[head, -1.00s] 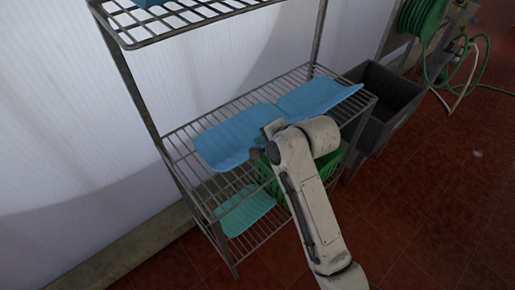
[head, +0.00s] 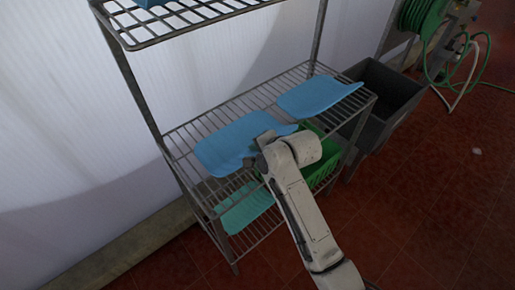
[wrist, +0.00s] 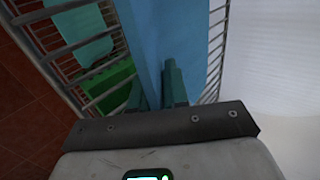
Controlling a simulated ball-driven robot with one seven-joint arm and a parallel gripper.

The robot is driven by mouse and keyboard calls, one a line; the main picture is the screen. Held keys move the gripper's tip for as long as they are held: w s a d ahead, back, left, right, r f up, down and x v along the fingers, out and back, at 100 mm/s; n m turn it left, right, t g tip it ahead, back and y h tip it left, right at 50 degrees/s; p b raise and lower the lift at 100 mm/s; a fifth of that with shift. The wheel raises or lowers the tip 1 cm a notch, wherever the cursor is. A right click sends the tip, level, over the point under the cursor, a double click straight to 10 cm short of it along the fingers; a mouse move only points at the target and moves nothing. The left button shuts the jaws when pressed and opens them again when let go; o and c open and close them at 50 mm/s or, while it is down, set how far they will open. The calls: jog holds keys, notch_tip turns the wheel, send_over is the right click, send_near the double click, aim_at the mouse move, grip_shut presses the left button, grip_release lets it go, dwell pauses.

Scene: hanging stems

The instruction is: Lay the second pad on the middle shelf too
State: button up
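Two blue pads lie on the wire middle shelf (head: 190,128). The left pad (head: 228,142) has its front edge by my gripper (head: 256,146). The right pad (head: 318,95) lies apart from it at the shelf's right end, one corner reaching past the edge. In the wrist view, my gripper's two dark green fingers (wrist: 155,90) stand apart, with blue pad (wrist: 145,40) surface showing between and beyond them. My gripper looks open, close to the left pad's edge; whether it touches is unclear. The head view hides the fingertips behind my arm.
A green crate (head: 318,165) and a teal pad (head: 243,208) are on the lower shelf. The top shelf (head: 195,18) overhangs at the upper left. A dark grey bin (head: 390,98) stands to the right, near a green hose reel (head: 424,18). The red floor in front is clear.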

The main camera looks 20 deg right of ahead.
jog(key=o, duration=0.4)
jog(key=shift+r, duration=0.1)
jog(key=v, duration=1.2)
jog(key=s+d+f+n+g+h, duration=0.1)
jog(key=s+f+n, duration=0.3)
jog(key=s, duration=0.6)
jog(key=s+d+f+n+g+h, duration=0.1)
jog(key=s+d+f+n+g, duration=0.2)
jog(key=s, duration=0.6)
jog(key=s+d+f+n+g+h, duration=0.1)
jog(key=s+d+f+n+g, duration=0.1)
jog(key=s+f+n, duration=0.4)
jog(key=shift+s+d+f+n+g, duration=0.15)
jog(key=shift+s+f+g, duration=0.1)
jog(key=shift+s, duration=0.55)
jog(key=shift+s+a+f+n+g, duration=0.15)
jog(key=shift+s+g, duration=0.15)
jog(key=shift+s, duration=0.45)
jog(key=shift+s+d+f+n+g, duration=0.15)
jog(key=shift+s+f+g, duration=0.1)
jog(key=shift+s, duration=0.55)
